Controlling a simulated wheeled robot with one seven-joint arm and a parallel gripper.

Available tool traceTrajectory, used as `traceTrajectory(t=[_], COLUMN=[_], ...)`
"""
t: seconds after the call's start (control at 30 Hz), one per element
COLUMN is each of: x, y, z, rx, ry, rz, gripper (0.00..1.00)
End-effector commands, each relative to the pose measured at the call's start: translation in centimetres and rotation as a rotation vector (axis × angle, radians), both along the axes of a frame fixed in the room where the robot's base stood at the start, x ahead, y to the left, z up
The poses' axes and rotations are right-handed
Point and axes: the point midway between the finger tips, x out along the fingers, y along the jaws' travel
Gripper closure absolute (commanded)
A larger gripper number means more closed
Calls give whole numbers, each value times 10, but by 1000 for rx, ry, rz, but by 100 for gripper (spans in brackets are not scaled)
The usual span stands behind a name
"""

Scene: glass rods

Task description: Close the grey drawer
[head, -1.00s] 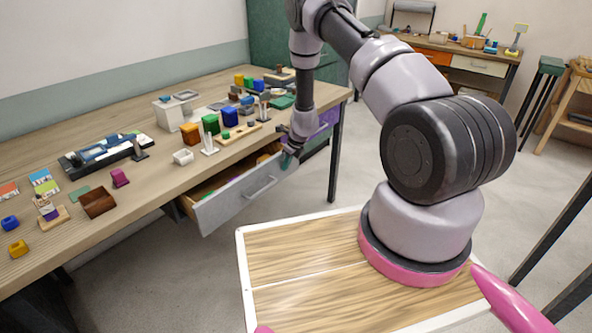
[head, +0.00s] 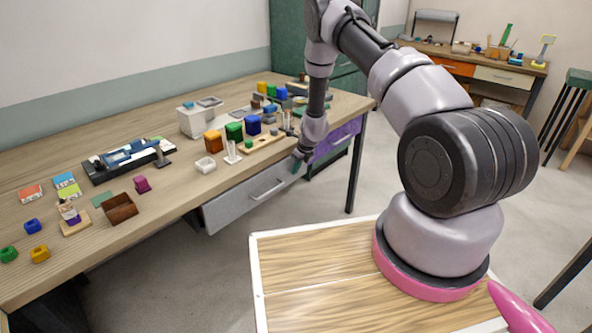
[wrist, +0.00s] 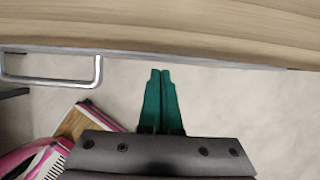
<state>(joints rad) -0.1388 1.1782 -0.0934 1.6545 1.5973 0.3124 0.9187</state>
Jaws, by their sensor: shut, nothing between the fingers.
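The grey drawer (head: 233,208) is under the front edge of the wooden table, and its front now sits flush or nearly flush below the tabletop. Its inside does not show. Its bar handle (head: 267,189) also appears at the left in the wrist view (wrist: 50,82). My gripper (head: 297,163) is at the right end of the drawer front, close to it; I cannot tell whether it touches. In the wrist view the green fingers (wrist: 161,90) are together and empty, just short of the table edge, to the right of the handle.
A purple drawer (head: 333,140) is to the right of the grey one. The tabletop (head: 180,188) bears colored blocks, a white dish (head: 206,165), a brown box (head: 120,208) and other small items along its front. Open floor lies in front of the table.

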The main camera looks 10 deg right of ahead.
Motion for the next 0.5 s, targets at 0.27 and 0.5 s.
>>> traceTrajectory(t=[0.27,0.5], x=[-8,-23], y=[-7,-18], z=[31,75], rx=[1,-1], ry=[-3,-2], rz=[-1,-1], gripper=[100,100])
